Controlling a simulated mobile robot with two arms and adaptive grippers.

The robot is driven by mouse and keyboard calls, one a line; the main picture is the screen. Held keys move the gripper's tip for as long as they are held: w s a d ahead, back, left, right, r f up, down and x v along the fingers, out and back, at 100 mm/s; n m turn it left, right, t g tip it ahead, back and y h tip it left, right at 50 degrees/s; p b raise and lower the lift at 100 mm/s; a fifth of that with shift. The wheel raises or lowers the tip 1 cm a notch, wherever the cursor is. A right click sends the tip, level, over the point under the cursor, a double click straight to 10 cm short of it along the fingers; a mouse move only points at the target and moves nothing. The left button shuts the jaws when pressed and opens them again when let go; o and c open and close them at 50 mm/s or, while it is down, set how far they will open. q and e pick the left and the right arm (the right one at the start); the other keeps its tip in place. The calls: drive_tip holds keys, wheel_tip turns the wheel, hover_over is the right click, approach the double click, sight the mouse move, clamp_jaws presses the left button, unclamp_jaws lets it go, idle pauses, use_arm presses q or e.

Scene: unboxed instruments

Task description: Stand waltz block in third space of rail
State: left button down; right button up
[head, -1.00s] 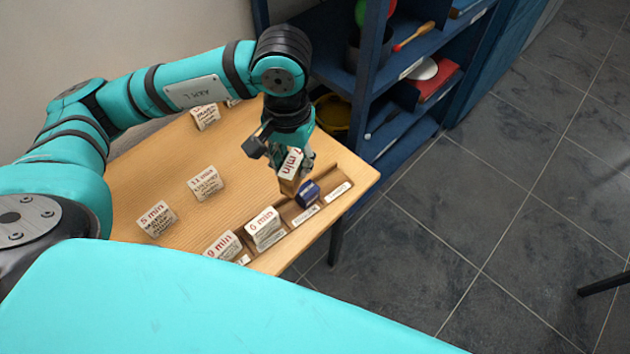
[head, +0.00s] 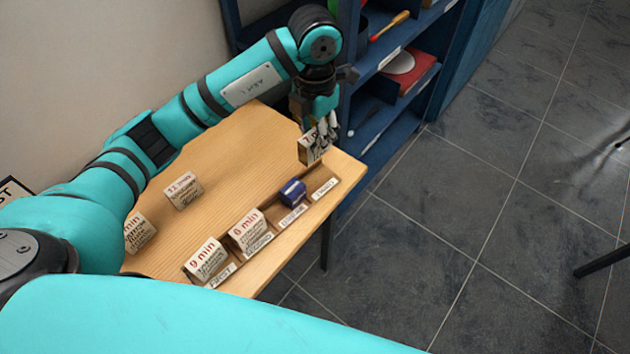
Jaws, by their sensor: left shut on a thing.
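My left gripper (head: 318,132) is shut on a white block marked 7 min (head: 309,149) and holds it near the table's far right corner, behind the rail's last space. The label's smaller words are not readable, so I cannot tell if it is the waltz block. The wooden rail (head: 324,184) runs along the table's edge with small labels on its front. From the left, its spaces hold a 9 min block (head: 206,259), a 6 min block (head: 249,231) and a small dark blue object (head: 293,191) in the third. The fourth space looks empty. My right gripper is not in view.
Other white blocks stand on the wooden table (head: 235,165) at the left: one marked 11 min (head: 183,190) and one partly behind my arm (head: 138,233). A blue shelf (head: 385,128) stands close beyond the table. The table's middle is clear.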

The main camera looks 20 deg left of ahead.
use_arm(q)
drive_tip(key=shift+f+n, duration=0.3)
wheel_tip(320, 180, down, 5)
drive_tip(key=shift+w+f+p, duration=0.1)
drive_tip(key=shift+f+p, duration=0.05)
drive_tip(key=shift+p, duration=0.25)
drive_tip(key=shift+f, duration=0.65)
wheel_tip(320, 180, down, 2)
drive_tip(key=shift+f, duration=0.45)
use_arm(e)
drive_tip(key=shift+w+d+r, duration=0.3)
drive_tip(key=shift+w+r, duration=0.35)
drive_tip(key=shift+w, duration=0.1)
use_arm(q)
drive_tip(key=shift+f, duration=0.1)
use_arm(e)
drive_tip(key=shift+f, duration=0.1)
